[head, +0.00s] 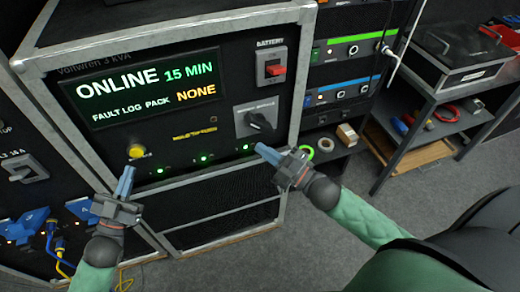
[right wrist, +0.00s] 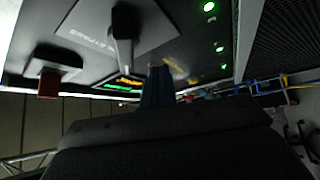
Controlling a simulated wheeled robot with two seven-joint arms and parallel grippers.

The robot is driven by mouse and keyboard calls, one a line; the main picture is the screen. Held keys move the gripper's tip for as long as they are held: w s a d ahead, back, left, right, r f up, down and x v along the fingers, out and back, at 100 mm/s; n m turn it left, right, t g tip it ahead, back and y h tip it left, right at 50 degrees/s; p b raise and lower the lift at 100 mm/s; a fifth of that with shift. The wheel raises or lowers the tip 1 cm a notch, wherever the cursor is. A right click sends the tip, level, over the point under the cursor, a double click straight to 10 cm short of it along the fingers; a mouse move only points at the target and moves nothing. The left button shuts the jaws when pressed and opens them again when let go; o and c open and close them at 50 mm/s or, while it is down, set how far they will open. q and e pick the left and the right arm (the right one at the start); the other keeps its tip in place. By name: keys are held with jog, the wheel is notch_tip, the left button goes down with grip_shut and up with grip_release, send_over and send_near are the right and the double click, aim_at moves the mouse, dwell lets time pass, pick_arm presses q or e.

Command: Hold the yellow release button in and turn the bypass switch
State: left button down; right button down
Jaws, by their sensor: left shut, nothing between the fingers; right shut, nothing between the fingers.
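The yellow release button (head: 136,151) sits low on the left of the front panel of the cabinet. My left gripper (head: 126,172) is shut and empty, its tips just below the button; I cannot tell if they touch the panel. The bypass switch (head: 259,121) is a black knob on a grey plate at the panel's right. It also shows in the right wrist view (right wrist: 122,30), near the top. My right gripper (head: 262,149) is shut and empty, below the switch and apart from it. Its blue fingers (right wrist: 157,85) show in the right wrist view.
The panel has a lit display (head: 145,85) reading ONLINE, a red battery switch (head: 274,69) and several green lights. Blue connectors (head: 30,226) with cables are at the left. A rack and a shelf table (head: 440,95) stand at the right. Carpet floor is clear in front.

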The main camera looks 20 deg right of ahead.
pick_arm(q)
jog(key=shift+a+f+b, duration=0.2)
jog(key=shift+f+b, duration=0.4)
jog(key=shift+f, duration=0.1)
pick_arm(e)
jog(key=s+d+r, duration=0.2)
jog(key=s+r, duration=0.1)
jog(key=s, duration=0.2)
jog(key=shift+s+d, duration=0.2)
jog(key=shift+d, duration=0.05)
pick_arm(q)
jog(key=shift+r, duration=0.1)
pick_arm(e)
jog(key=shift+r, duration=0.15)
